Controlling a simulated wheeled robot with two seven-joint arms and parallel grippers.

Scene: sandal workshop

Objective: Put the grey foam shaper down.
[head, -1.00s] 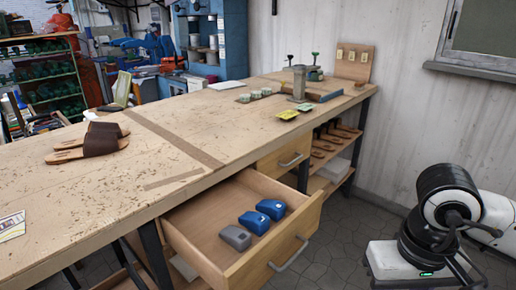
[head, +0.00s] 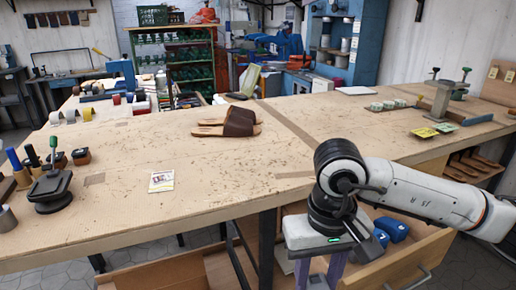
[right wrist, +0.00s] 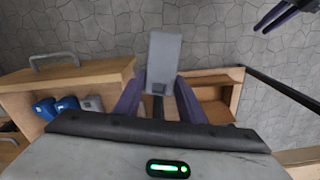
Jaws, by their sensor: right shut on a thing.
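My right gripper (right wrist: 160,90) is shut on a grey block, the grey foam shaper (right wrist: 164,55), which sticks out beyond the purple fingers in the right wrist view. In the head view my right gripper (head: 318,278) points down in front of the bench, its tips and load cut off by the lower edge. Another grey shaper (right wrist: 93,103) lies in the open drawer (right wrist: 100,72) beside two blue shapers (right wrist: 66,104). In the head view a blue shaper (head: 392,229) shows behind my arm. My left gripper (right wrist: 280,17) shows at the right wrist view's top right, open and empty.
The workbench (head: 130,215) carries a pair of brown sandals (head: 228,123), a small card (head: 161,181) and a clamp-like tool (head: 50,188) at left. Bare bench top lies around the card. Another open wooden compartment (right wrist: 236,98) stands right of the held shaper.

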